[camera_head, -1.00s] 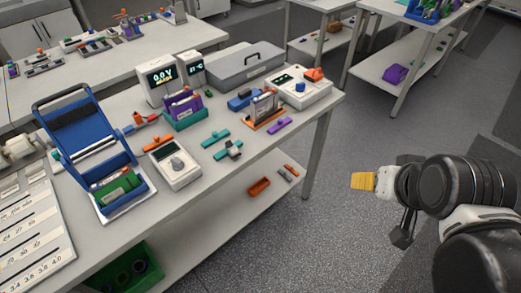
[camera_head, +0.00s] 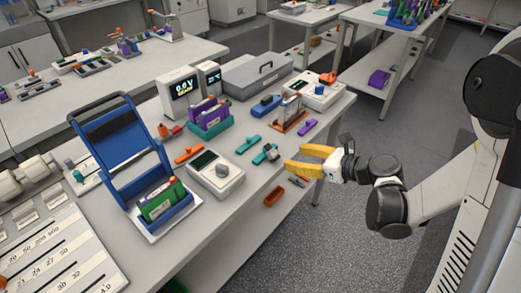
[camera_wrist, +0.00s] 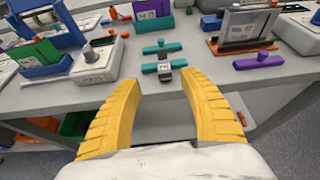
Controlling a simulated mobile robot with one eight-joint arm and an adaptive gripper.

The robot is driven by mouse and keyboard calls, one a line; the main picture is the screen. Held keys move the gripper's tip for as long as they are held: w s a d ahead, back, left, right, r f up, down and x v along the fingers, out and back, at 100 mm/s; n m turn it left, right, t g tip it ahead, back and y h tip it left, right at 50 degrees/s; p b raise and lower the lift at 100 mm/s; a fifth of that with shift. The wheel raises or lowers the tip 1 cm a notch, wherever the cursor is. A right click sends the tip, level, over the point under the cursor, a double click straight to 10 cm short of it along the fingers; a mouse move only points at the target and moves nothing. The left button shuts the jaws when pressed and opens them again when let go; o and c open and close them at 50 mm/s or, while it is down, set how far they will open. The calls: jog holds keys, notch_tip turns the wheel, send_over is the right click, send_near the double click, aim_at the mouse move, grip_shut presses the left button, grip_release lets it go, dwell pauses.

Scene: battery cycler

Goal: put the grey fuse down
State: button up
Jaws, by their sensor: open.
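A small grey block (camera_head: 271,153), which looks like the grey fuse, lies on the table near its front edge, by a teal bar (camera_head: 258,159). In the wrist view the grey block (camera_wrist: 164,74) shows between the fingertips, against a teal bar, with a second teal bar (camera_wrist: 162,48) behind it. My gripper (camera_head: 294,157) has its yellow fingers spread, with nothing between them, just right of the block. In the wrist view the gripper (camera_wrist: 157,78) is also open and apart from the block. Another small grey piece (camera_head: 297,182) shows on the lower shelf.
A white meter with a dial (camera_head: 215,175) stands left of the block. A purple bar (camera_head: 307,127) and an orange-based holder (camera_head: 290,124) lie behind and right. An orange bin (camera_head: 274,197) is on the lower shelf. The floor right of the table is clear.

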aim_at(274, 153)
jog(key=b+x, duration=0.1)
jog(key=x, duration=0.4)
jog(key=shift+w+a+f+b, duration=0.15)
jog(key=shift+f+b, duration=0.1)
jog(key=shift+b, duration=0.05)
jog(key=x, duration=0.1)
jog(key=b+x, duration=0.1)
jog(key=x, duration=0.1)
jog(key=b+x, duration=0.1)
jog(key=shift+w+f, duration=0.35)
jog(key=shift+f, duration=0.1)
jog(key=shift+w+a, duration=0.3)
grip_shut()
